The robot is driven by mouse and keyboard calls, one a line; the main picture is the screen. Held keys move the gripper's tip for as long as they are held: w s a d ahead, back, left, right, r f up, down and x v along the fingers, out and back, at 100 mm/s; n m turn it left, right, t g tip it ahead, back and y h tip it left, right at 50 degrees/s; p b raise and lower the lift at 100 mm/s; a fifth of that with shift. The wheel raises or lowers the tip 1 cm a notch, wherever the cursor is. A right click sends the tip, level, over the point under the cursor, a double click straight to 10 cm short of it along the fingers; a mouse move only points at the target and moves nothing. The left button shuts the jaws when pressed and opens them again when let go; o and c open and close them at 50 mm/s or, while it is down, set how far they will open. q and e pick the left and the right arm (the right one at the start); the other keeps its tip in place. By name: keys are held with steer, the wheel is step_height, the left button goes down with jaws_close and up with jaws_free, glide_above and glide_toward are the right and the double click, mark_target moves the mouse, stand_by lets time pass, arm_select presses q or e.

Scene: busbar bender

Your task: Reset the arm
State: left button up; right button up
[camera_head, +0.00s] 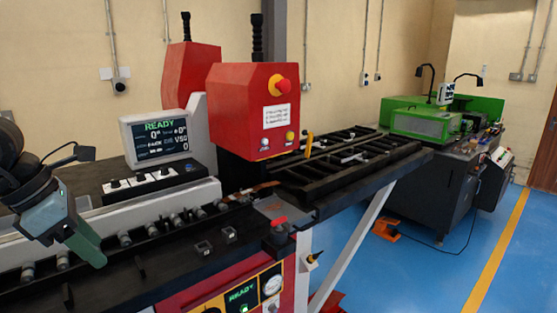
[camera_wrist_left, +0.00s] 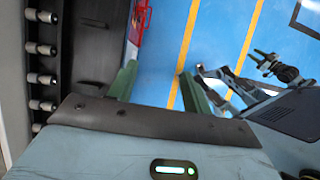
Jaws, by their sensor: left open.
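My left gripper (camera_head: 88,248) comes in from the left in the head view. Its green fingers point down over the front roller rail of the busbar bender (camera_head: 110,262). In the left wrist view my left gripper (camera_wrist_left: 158,85) has its two green fingers spread apart with nothing between them. The blue floor shows through the gap. The fingers look apart from the rollers (camera_wrist_left: 41,77), which stand in a row at the left of that view.
The bender has a red head (camera_head: 240,105), a READY screen (camera_head: 160,138), and a red-topped knob (camera_head: 279,222) on its front. A black slatted table (camera_head: 350,165) extends right. A green machine (camera_head: 425,120) stands farther back. Blue floor (camera_head: 440,265) is open at the right.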

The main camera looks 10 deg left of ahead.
arm_select(q)
steer(key=d+f+n+t+h, duration=0.1)
steer(key=d+f+n+h, duration=0.25)
steer(key=d+h, duration=0.3)
steer(key=w+d+f+n+h, duration=0.1)
steer(key=d+f+n+h, duration=0.3)
steer(key=d, duration=0.4)
steer(key=d+f+n+t+h, duration=0.1)
steer(key=d+f+n+h, duration=0.15)
steer(key=d+h, duration=0.4)
steer(key=s+a+f+n+t+y+p, duration=0.1)
steer(key=a+f+n+t+y, duration=0.1)
steer(key=f+n+t+y, duration=0.6)
steer(key=s+a+f+n+t+y, duration=0.15)
steer(key=f+n+t+y, duration=0.25)
steer(key=f+n, duration=0.85)
steer(key=s+f+n+g+y, duration=0.6)
steer(key=s+f+n, duration=0.5)
steer(key=s+f, duration=0.6)
steer(key=s+g, duration=0.2)
steer(key=shift+s+a+f+g+p, duration=0.15)
steer(key=shift+s+f+g+p, duration=0.15)
steer(key=shift+s+p, duration=0.1)
arm_select(e)
steer(key=shift+w+a+r+t, duration=0.15)
steer(key=shift+w+r+t, duration=0.15)
steer(key=shift+w+r, duration=0.85)
